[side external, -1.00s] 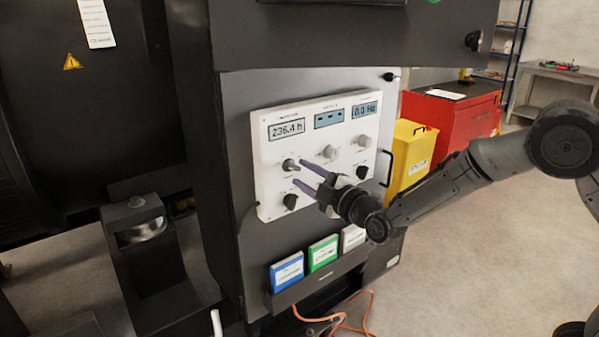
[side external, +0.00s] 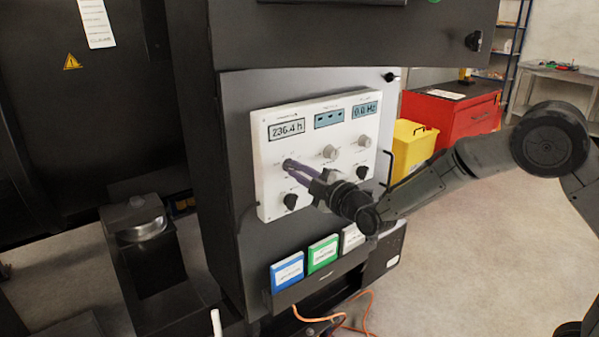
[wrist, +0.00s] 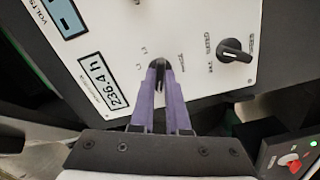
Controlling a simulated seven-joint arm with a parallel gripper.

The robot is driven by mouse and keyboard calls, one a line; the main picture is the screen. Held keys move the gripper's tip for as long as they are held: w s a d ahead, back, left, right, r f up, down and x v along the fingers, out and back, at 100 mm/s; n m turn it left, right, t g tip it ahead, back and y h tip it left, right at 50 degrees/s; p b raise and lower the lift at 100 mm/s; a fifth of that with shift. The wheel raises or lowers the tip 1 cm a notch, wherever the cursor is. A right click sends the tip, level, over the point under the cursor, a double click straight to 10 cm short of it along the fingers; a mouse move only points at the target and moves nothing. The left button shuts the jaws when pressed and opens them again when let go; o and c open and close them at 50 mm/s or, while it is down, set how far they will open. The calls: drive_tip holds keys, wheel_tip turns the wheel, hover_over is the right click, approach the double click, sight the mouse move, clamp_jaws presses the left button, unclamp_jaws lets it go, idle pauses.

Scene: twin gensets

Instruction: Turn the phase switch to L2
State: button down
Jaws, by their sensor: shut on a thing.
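The white control panel (side external: 270,205) faces the room on the dark cabinet. My gripper (side external: 288,164) has its purple fingers at the upper-left knob of the panel, below the 236.4 h display. In the wrist view my gripper (wrist: 159,66) is shut on a dark knob (wrist: 159,63), the phase switch, which the fingertips mostly hide. Small marks beside it, seemingly L1 and L2, are faint, and I cannot tell which one the pointer faces.
A black rotary knob (side external: 290,201) sits below the held one; it also shows in the wrist view (wrist: 234,50). A light knob (side external: 330,152) and another black knob (side external: 362,172) are to the right. Blue (side external: 288,270) and green (side external: 323,253) binders stand below the panel.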

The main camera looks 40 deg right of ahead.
drive_tip(key=shift+m, duration=0.5)
drive_tip(key=m, duration=0.3)
drive_tip(key=shift+m, duration=0.4)
drive_tip(key=m, duration=0.4)
drive_tip(key=shift+m, duration=0.3)
drive_tip(key=m, duration=0.4)
drive_tip(key=shift+m, duration=2.2)
drive_tip(key=c, duration=0.9)
unclamp_jaws()
